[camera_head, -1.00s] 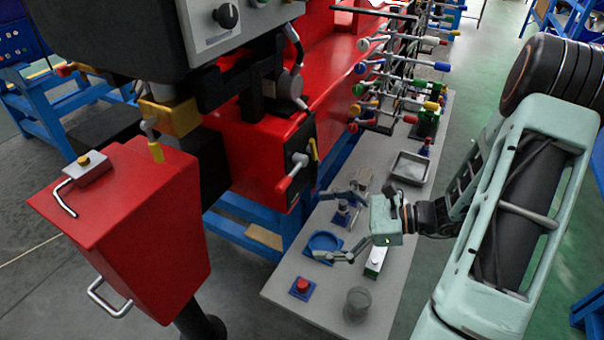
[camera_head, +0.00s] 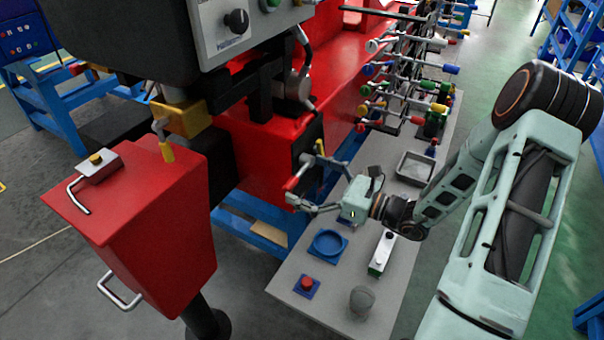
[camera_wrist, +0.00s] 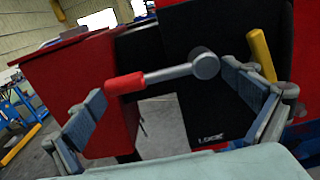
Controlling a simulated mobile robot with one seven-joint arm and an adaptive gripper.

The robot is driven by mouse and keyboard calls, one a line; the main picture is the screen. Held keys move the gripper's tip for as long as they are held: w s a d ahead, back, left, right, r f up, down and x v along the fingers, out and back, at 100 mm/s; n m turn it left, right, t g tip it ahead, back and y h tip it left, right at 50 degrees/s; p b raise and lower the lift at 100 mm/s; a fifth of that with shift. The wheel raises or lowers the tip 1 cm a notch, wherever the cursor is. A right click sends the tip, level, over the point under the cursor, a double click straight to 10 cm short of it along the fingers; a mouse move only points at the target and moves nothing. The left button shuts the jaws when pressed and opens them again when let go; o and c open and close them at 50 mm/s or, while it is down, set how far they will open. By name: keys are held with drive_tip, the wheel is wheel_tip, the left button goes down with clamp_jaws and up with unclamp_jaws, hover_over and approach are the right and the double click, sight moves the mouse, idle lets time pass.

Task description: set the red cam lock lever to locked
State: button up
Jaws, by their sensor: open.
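The red-tipped cam lock lever (camera_head: 293,183) is on the black front plate of the red machine body. In the wrist view its red grip (camera_wrist: 126,83) points left and slightly down from a round grey hub (camera_wrist: 205,64). A "LOCK" label (camera_wrist: 210,139) shows on the plate below the hub. My gripper (camera_head: 305,178) is open in front of the lever. In the wrist view my gripper's fingers (camera_wrist: 163,92) spread to either side, with the lever lying across the gap between them. Nothing is held. I cannot tell whether a finger touches the lever.
A yellow handle (camera_wrist: 261,54) stands close to my right finger in the wrist view. A red box (camera_head: 150,215) stands at left. The grey table (camera_head: 340,287) below holds a blue dish (camera_head: 327,243), a red button (camera_head: 307,283) and a metal tray (camera_head: 415,168).

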drive_tip(key=shift+w+a, duration=0.2)
drive_tip(key=shift+a, duration=0.15)
drive_tip(key=shift+c, duration=0.4)
drive_tip(key=c, duration=1.2)
drive_tip(key=shift+f, duration=0.1)
drive_tip(key=shift+c, duration=0.2)
